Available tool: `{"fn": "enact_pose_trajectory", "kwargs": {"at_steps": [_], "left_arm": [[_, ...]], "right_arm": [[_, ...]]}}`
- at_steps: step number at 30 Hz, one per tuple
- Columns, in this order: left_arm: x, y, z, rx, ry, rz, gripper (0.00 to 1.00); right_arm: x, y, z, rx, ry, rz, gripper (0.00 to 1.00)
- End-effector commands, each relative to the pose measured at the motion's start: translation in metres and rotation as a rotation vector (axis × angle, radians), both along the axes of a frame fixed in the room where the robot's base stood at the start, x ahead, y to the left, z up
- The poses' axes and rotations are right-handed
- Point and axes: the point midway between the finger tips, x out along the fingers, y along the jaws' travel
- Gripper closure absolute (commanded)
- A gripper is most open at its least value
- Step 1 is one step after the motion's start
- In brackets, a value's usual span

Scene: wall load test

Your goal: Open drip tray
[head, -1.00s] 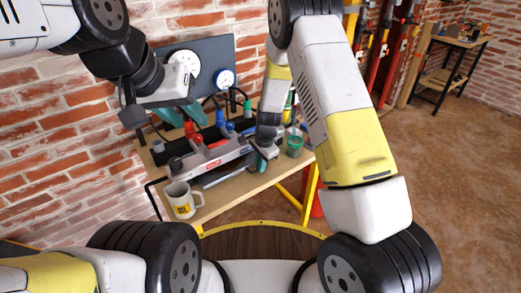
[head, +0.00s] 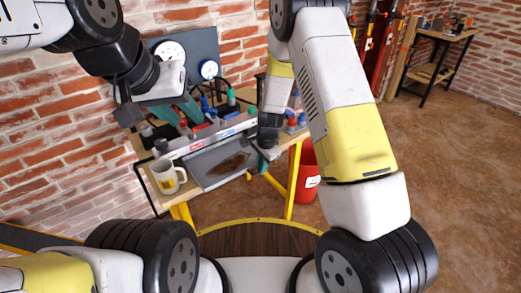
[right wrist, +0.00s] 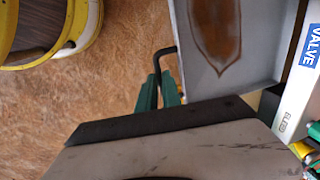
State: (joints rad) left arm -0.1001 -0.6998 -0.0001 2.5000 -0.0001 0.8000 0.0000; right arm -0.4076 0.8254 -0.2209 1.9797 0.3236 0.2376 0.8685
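The drip tray (head: 212,178) is a shallow grey metal tray with a brown stain inside. It sticks out from under the rack (head: 205,140) on the bench, and its front part also fills the top right of the right wrist view (right wrist: 262,72). A black bar handle (right wrist: 165,52) is on its edge. My right gripper (right wrist: 159,92) has its green fingers close on either side of this handle and looks shut on it. In the head view my right gripper (head: 268,153) is at the tray's right end. My left gripper (head: 180,112) is open and empty above the rack.
A white mug (head: 168,179) stands at the bench's left front edge, close to the tray. Bottles and small coloured items stand on and behind the rack. Gauges (head: 209,69) hang on a panel behind. A red bucket (head: 306,180) stands right of the bench.

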Motion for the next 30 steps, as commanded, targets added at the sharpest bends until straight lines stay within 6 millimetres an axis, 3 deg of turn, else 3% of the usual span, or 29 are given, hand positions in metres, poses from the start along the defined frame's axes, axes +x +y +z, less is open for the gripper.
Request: {"fn": "enact_pose_trajectory", "kwargs": {"at_steps": [1,3,4,14,24,30], "left_arm": [[0.0,0.0,0.0,0.0,0.0,0.0,0.64],[0.0,0.0,0.0,0.0,0.0,0.0,0.64],[0.0,0.0,0.0,0.0,0.0,0.0,0.64],[0.0,0.0,0.0,0.0,0.0,0.0,0.64],[0.0,0.0,0.0,0.0,0.0,0.0,0.64],[0.0,0.0,0.0,0.0,0.0,0.0,0.64]], "right_arm": [[0.001,0.0,0.001,0.0,-0.002,0.0,0.85],[0.001,0.0,0.001,0.0,-0.002,0.0,0.72],[0.001,0.0,0.001,0.0,-0.002,0.0,0.69],[0.001,0.0,0.003,0.0,-0.002,0.001,0.69],[-0.006,-0.005,0.054,0.001,-0.005,0.0,0.69],[-0.01,-0.008,0.074,0.0,-0.002,0.0,0.69]]}}
